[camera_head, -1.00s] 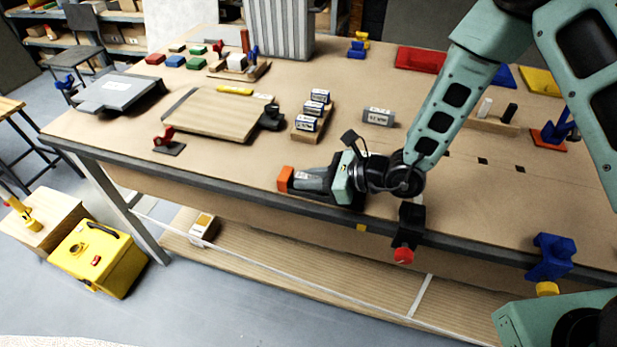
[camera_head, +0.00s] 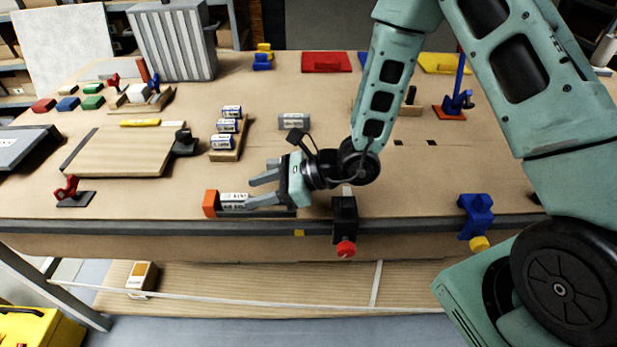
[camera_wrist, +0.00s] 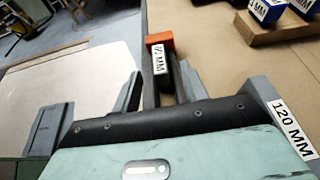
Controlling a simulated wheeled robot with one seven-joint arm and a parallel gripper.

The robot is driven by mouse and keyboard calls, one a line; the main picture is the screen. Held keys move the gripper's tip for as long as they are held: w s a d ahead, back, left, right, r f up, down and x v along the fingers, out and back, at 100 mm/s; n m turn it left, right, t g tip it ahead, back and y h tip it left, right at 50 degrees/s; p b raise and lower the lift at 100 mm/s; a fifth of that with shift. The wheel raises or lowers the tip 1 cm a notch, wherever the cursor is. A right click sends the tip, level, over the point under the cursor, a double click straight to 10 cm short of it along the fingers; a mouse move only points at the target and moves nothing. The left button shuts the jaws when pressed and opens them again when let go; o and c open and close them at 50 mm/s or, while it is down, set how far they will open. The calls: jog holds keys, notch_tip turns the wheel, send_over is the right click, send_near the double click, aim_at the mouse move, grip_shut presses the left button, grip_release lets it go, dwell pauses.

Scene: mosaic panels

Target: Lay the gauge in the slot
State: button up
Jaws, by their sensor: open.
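A grey gauge (camera_head: 234,197) with white labels lies against an orange end block (camera_head: 210,203) at the table's front edge. A dark strip beneath it looks like the slot's base; the slot itself is largely hidden. My gripper (camera_head: 262,186) is open and points left, just above and right of the gauge, with its near finger overlapping it in the head view. In the wrist view a white label (camera_wrist: 158,62) and the orange block (camera_wrist: 159,38) show ahead between the spread fingers (camera_wrist: 157,78). Whether the fingers touch the gauge I cannot tell.
A wooden rack (camera_head: 226,154) holds three blue-ended gauges. A loose grey gauge (camera_head: 293,121) lies behind my gripper. A black clamp with a red knob (camera_head: 345,220) and a blue clamp (camera_head: 477,215) sit on the front edge. A wooden board (camera_head: 120,150) lies left.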

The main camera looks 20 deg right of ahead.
jog(key=b+v, duration=0.1)
jog(key=v, duration=1)
jog(key=shift+d+b, duration=0.2)
jog(key=shift+b, duration=0.15)
